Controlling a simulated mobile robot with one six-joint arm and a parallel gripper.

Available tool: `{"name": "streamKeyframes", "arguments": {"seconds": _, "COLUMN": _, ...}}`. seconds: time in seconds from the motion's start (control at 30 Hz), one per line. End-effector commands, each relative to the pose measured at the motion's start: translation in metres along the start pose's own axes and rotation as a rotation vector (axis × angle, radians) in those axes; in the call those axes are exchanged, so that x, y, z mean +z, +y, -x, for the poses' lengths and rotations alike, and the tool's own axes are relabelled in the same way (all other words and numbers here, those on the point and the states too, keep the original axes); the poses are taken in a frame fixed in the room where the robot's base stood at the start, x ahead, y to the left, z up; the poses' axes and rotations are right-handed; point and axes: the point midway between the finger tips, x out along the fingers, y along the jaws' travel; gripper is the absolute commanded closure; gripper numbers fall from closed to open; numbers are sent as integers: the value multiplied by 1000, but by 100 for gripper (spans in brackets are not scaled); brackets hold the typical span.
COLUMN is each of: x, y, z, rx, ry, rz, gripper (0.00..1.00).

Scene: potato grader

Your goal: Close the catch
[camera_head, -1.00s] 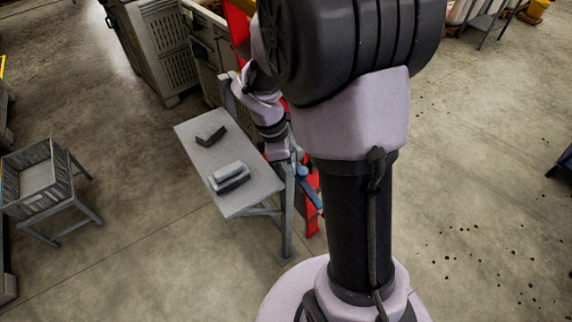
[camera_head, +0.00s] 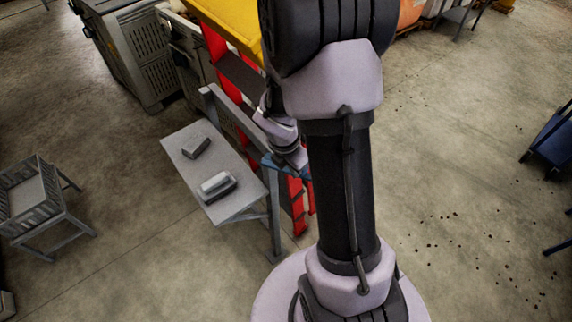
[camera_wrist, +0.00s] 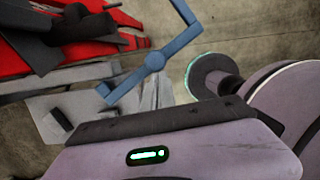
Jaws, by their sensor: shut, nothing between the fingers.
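A blue cranked lever (camera_wrist: 155,60), which may be the catch, crosses the upper middle of the wrist view, with a round hub at its centre. In the head view a small blue part (camera_head: 272,163) shows beside my wrist, by the red frame. My gripper (camera_head: 300,170) is at the end of the arm, low beside the grey post and the red frame; its fingers are small and partly hidden by my arm. It is shut and empty. I cannot tell whether it touches the lever.
A grey table (camera_head: 212,165) carries dark and light blocks. A red ladder-like frame (camera_head: 228,65) stands behind, below a yellow tray (camera_head: 235,22). Grey crates (camera_head: 135,50) stand at upper left, and a slatted box on legs (camera_head: 38,195) at left. Open floor lies to the right.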

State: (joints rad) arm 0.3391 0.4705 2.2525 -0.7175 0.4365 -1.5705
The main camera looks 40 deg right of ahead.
Motion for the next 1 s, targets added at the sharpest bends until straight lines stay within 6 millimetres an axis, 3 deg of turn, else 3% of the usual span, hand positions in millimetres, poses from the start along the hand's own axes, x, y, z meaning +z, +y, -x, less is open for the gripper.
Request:
{"name": "streamKeyframes", "arguments": {"seconds": 0.5, "x": 47, "y": 9, "z": -7, "rx": 94, "ry": 0, "rz": 392, "gripper": 100}}
{"name": "streamKeyframes", "arguments": {"seconds": 1.0, "x": 60, "y": 17, "z": -14, "rx": 128, "ry": -1, "rz": 529, "gripper": 100}}
